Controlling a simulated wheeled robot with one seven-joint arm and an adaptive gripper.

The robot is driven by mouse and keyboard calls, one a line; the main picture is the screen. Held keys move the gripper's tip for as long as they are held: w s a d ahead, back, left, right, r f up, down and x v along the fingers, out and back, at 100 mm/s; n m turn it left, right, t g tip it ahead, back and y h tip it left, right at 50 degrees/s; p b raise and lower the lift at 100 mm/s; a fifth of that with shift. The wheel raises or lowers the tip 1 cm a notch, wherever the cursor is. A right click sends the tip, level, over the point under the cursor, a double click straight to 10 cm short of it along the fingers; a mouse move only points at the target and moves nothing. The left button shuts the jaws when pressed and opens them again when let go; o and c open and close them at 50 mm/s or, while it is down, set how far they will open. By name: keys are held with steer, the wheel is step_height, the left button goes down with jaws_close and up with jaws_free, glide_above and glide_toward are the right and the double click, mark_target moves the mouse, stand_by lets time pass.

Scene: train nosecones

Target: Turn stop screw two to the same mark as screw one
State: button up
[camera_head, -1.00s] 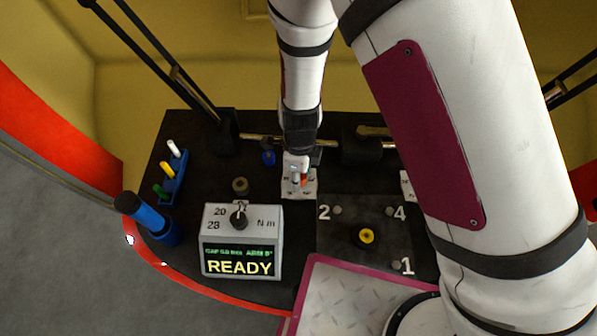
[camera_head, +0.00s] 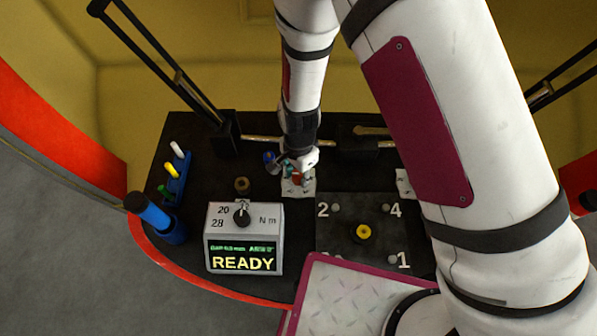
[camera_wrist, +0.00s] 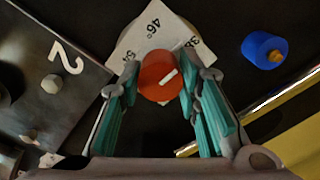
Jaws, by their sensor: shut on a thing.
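A red stop screw knob (camera_wrist: 158,78) with a white pointer line sits on a white dial plate (camera_wrist: 128,50). The plate reads 46° at its top, with another partly covered label to the right. The pointer line slants up and right in the wrist view. My gripper (camera_wrist: 160,82) has its teal fingers on both sides of the knob, shut on it. In the head view my gripper (camera_head: 302,165) is over the plate (camera_head: 298,190), and the knob is mostly hidden. A second white plate (camera_head: 404,183) stands to the right, mostly behind my arm; its screw is hidden.
A blue cylinder with an orange tip (camera_wrist: 264,50) stands close beside the dial plate. A numbered dark plate (camera_head: 340,235) with a yellow knob lies in front. A READY display box (camera_head: 243,238) is front left. Coloured pegs (camera_head: 174,170) and a blue-handled tool (camera_head: 152,216) stand farther left.

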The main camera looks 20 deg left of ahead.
steer(key=n, duration=0.6)
steer(key=shift+n, duration=0.3)
steer(key=n, duration=0.6)
steer(key=shift+b, duration=0.4)
steer(key=n+b, duration=0.1)
steer(key=n, duration=0.5)
steer(key=shift+n+b, duration=0.3)
steer(key=shift+n, duration=0.1)
steer(key=n+b, duration=0.1)
steer(key=n, duration=0.5)
steer(key=shift+b, duration=0.35)
steer(key=shift+n, duration=0.4)
steer(key=o, duration=1.1)
steer(key=shift+o, duration=0.2)
